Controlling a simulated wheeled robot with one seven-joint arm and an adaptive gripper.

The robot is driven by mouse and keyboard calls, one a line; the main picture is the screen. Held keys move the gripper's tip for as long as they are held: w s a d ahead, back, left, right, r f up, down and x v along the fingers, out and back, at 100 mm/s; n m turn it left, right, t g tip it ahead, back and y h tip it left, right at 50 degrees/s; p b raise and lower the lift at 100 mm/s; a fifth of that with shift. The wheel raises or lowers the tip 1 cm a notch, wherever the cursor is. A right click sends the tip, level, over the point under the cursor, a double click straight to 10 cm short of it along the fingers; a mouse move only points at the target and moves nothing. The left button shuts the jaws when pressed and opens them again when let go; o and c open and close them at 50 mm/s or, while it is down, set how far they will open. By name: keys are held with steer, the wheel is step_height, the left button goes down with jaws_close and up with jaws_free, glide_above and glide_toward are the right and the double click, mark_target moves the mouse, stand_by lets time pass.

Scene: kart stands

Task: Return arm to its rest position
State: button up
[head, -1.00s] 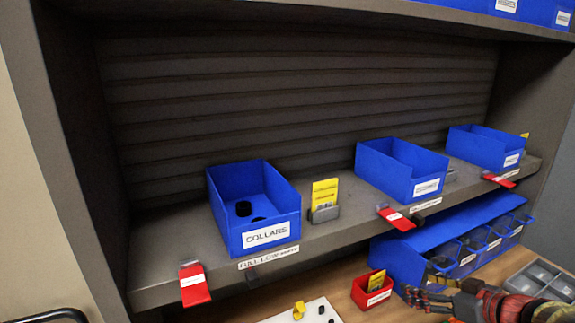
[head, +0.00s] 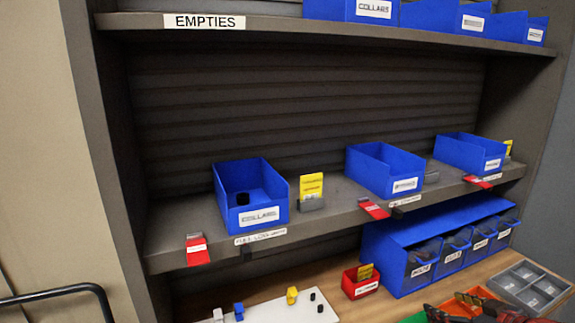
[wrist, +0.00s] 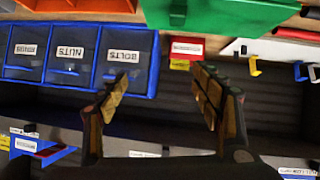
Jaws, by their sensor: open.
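My gripper (wrist: 160,95) is open and empty in the wrist view, its two fingers spread apart with nothing between them. That view is upside down and shows a blue bin row (wrist: 75,85) with labels such as NUTS and BOLTS behind the left finger. In the head view, part of my arm and gripper (head: 478,312) shows at the bottom right edge, in front of the bench. The fingertips are not clear there.
A shelf holds the blue COLLARS bin (head: 262,217), two more blue bins and red tags (head: 197,250). Below, the bench carries a small red bin (head: 360,284), a white board (head: 270,309), a blue bin row (head: 412,275) and a grey divided tray (head: 530,285).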

steer(key=s+d+m+g+h, duration=0.1)
steer(key=s+d+m+h, duration=0.3)
steer(key=d+h, duration=0.65)
steer(key=s+d+m+g, duration=0.2)
steer(key=s+m+g, duration=0.15)
steer(key=s, duration=0.45)
steer(key=s+a+g+y, duration=0.1)
steer(key=s+a+y, duration=0.15)
steer(key=a, duration=0.45)
steer(key=s+a+f+g+y, duration=0.1)
steer(key=s+a, duration=0.3)
steer(key=a, duration=0.2)
steer(key=s+a+g+y, duration=0.1)
steer(key=s+a, duration=0.2)
steer(key=a, duration=0.4)
steer(key=s+a+r+n+t+y, duration=0.1)
steer(key=a+r+n+y, duration=0.1)
steer(key=a, duration=1)
step_height(320, 180, up, 3)
steer(key=shift+s+a+f+n+t+y+p, duration=0.15)
steer(key=shift+a+n+t+y+p, duration=0.25)
steer(key=shift+y+p, duration=0.1)
